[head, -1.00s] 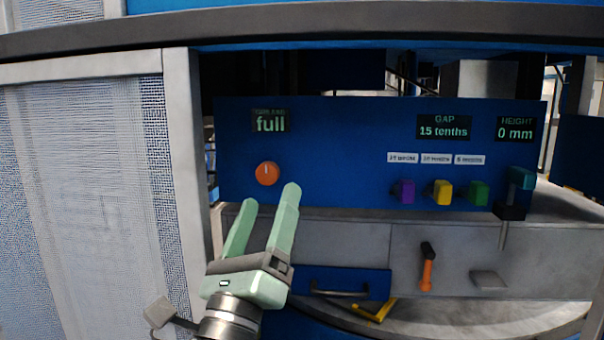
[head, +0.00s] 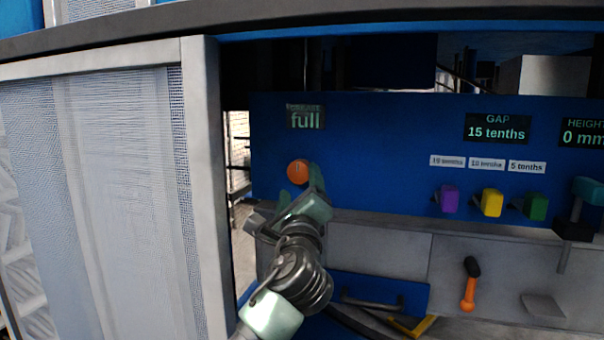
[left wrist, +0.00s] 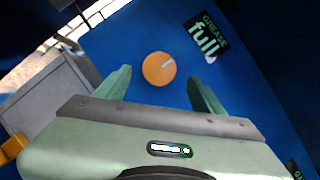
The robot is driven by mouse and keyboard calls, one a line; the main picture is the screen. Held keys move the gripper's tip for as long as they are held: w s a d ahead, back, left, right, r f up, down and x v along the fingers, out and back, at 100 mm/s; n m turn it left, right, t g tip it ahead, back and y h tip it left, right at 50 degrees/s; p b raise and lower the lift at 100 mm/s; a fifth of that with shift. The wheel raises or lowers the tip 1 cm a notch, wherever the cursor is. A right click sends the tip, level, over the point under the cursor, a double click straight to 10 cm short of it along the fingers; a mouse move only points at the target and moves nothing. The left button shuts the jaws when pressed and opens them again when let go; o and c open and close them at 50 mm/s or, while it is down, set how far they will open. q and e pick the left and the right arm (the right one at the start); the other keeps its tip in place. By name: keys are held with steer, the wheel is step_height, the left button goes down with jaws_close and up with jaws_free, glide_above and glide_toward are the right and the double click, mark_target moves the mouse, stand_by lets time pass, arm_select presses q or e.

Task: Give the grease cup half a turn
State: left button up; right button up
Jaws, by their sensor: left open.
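The grease cup is an orange round knob (head: 297,171) with a pale pointer line, on the blue panel (head: 385,150) under a display (head: 305,118) reading "full". In the left wrist view the knob (left wrist: 159,69) lies between and beyond the tips of my open left gripper (left wrist: 159,82), with a clear gap to each finger. In the head view my left gripper (head: 300,182) is close in front of the knob and overlaps its lower edge. I cannot tell if the fingers reach around it. My right gripper is not in view.
Purple (head: 449,199), yellow (head: 490,203) and green (head: 535,207) blocks stick out at the right of the panel. An orange handle (head: 469,285) with a black knob and a blue drawer (head: 380,294) are below. A mesh door (head: 125,190) with a grey frame stands on the left.

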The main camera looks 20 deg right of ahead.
mark_target(299, 175)
arm_select(q)
steer(key=shift+w+r, duration=0.25)
steer(key=shift+w, duration=0.4)
steer(key=shift+w+r, duration=0.2)
steer(key=shift+w, duration=0.4)
steer(key=shift+w+d+r, duration=0.1)
steer(key=shift+w+d, duration=0.55)
steer(key=shift+w, duration=0.35)
steer(key=shift+w+d+r, duration=0.1)
steer(key=shift+w+d, duration=0.1)
steer(key=shift+w, duration=0.15)
steer(key=shift+a+r, duration=0.1)
steer(key=shift+a, duration=0.05)
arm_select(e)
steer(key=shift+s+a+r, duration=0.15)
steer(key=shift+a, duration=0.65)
arm_select(q)
steer(key=shift+c, duration=0.2)
steer(key=c, duration=1.3)
steer(key=shift+w+m, duration=0.1)
steer(key=shift+m, duration=0.7)
steer(key=shift+h, duration=0.4)
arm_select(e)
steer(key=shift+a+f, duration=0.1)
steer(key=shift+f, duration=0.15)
